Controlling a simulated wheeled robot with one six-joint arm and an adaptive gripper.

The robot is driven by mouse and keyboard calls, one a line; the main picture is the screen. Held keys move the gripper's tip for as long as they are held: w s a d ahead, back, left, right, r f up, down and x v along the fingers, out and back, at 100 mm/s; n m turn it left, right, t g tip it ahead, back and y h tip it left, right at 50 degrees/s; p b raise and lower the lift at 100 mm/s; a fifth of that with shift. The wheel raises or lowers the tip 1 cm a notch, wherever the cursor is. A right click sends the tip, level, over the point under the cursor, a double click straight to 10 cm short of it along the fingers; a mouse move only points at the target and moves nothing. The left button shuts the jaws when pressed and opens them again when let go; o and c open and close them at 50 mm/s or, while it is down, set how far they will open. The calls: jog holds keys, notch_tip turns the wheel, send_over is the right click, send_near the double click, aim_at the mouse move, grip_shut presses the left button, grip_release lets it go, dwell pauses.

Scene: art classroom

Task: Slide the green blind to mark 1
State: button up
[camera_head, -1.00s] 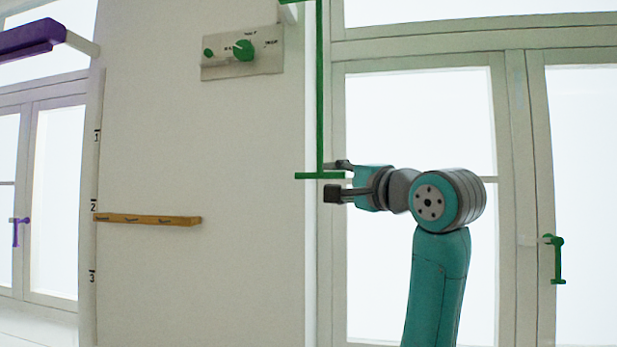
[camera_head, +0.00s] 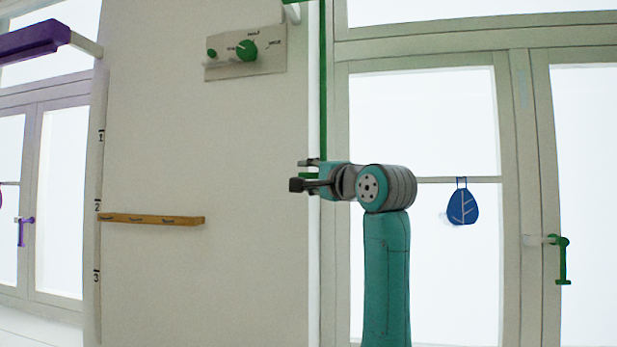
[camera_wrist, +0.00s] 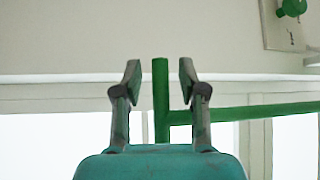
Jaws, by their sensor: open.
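The green blind's long green rod (camera_head: 322,80) hangs down beside the right window in the head view. Its lower end is a crossbar (camera_head: 308,176), mostly hidden behind my gripper (camera_head: 300,174). In the wrist view the crossbar (camera_wrist: 160,100) stands between the two open fingers of my gripper (camera_wrist: 160,70), with a gap on each side. The rod (camera_wrist: 270,112) runs off from it to the right. The blind's cloth is out of view. Marks 1 (camera_head: 101,136), 2 (camera_head: 97,205) and 3 (camera_head: 96,276) show on the left post.
A wall panel with a green knob (camera_head: 246,50) is above left. A wooden hook rail (camera_head: 150,219) juts from the wall at left. A purple blind (camera_head: 35,40) hangs over the left window.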

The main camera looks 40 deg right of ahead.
grip_shut()
notch_tip(320, 180, down, 25)
dwell(0.7)
grip_release()
